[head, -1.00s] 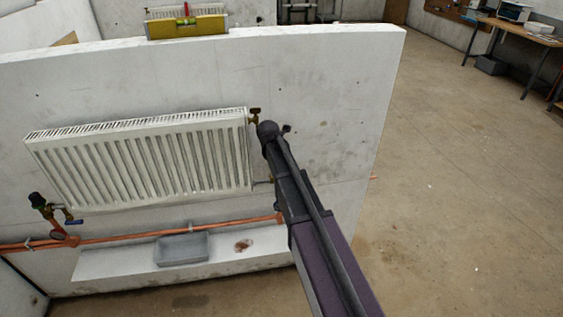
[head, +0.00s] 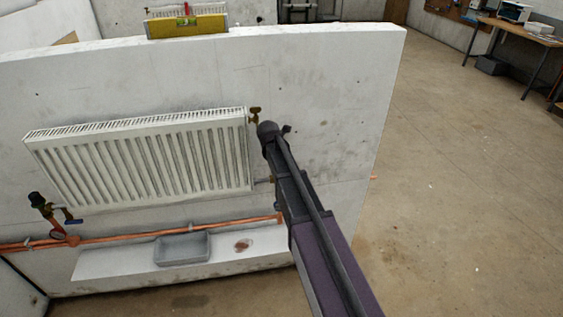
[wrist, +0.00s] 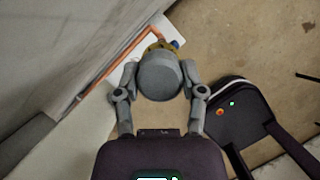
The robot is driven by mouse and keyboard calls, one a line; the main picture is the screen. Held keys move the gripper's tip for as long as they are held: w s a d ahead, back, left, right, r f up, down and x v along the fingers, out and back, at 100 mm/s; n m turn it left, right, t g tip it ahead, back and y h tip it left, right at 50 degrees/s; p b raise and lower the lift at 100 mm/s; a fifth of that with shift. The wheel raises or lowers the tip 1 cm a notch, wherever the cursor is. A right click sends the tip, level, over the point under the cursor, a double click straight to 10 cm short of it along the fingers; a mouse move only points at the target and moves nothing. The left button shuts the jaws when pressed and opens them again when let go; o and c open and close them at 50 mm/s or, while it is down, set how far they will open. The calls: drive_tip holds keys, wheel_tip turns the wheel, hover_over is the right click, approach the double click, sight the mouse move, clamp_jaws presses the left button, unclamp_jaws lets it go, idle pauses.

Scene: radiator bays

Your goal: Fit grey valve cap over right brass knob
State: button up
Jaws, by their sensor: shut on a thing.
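In the wrist view my gripper (wrist: 160,76) is shut on the grey valve cap (wrist: 160,82), with a finger on each side. Brass (wrist: 153,47) with a blue handle (wrist: 175,43) shows just past the cap's far edge; the cap hides the rest of this right valve. I cannot tell whether the cap touches or covers the brass knob. In the head view my arm hides the gripper, the cap and the right knob. The left valve (head: 37,200) there carries a dark cap.
A white radiator (head: 140,160) hangs on the partition wall (head: 330,80). A brass fitting (head: 256,115) sits at its top right corner. Copper pipe (head: 150,234) runs below, above a ledge with a grey tray (head: 183,248). The floor (head: 460,180) right of the wall is clear.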

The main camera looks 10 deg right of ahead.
drive_tip(key=shift+f+b, duration=1.25)
drive_tip(key=shift+f, duration=0.05)
idle(1.5)
idle(0.4)
drive_tip(key=o, duration=0.9)
drive_tip(key=shift+o, duration=0.4)
drive_tip(key=shift+r, duration=0.1)
drive_tip(key=shift+r+p, duration=2.3)
drive_tip(key=shift+p, duration=0.15)
